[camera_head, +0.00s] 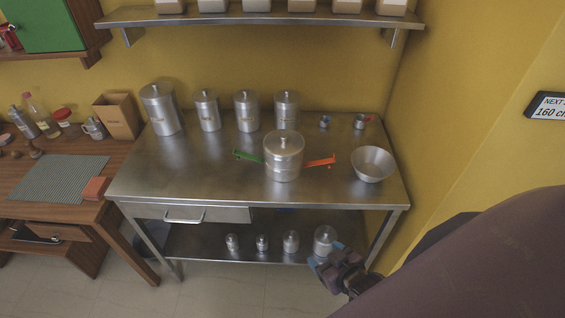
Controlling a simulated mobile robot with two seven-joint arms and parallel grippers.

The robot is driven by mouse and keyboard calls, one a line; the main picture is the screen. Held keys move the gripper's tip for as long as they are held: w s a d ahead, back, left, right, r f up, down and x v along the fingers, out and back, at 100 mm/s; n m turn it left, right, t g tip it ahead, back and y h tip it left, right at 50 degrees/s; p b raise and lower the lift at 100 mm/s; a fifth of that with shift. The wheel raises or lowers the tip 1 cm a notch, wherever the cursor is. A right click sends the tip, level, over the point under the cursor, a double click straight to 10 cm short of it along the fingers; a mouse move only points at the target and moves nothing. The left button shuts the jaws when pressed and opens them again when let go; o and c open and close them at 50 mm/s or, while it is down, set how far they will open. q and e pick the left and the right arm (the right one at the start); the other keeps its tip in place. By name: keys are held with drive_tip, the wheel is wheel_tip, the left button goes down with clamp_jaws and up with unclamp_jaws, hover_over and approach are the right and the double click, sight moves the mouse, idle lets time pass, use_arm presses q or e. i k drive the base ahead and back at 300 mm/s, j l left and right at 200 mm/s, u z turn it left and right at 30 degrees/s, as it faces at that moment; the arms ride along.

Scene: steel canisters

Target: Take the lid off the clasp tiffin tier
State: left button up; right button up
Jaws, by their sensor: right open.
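A steel tiffin tier (283,165) stands upright on the steel table (215,180), near the middle right. Its domed lid (284,142) with a small knob sits on top. A green clasp (248,157) sticks out to the left and an orange clasp (320,161) sticks out to the right; both look swung outward. My right gripper (324,262) is open, low in front of the table's right front edge, well below and apart from the tier. It overlaps a canister on the lower shelf in the picture. My left gripper is not in view.
Several steel canisters (207,110) line the table's back. A steel bowl (372,164) stands right of the tier, with two small cups (360,121) behind. Smaller canisters (262,243) stand on the lower shelf (210,240). A wall shelf (260,19) hangs above. The table's front left is clear.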

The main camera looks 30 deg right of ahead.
sight(282, 144)
drive_tip(key=z, duration=0.9)
drive_tip(key=k+j+z, duration=0.15)
drive_tip(key=k+j, duration=0.15)
drive_tip(key=k, duration=0.5)
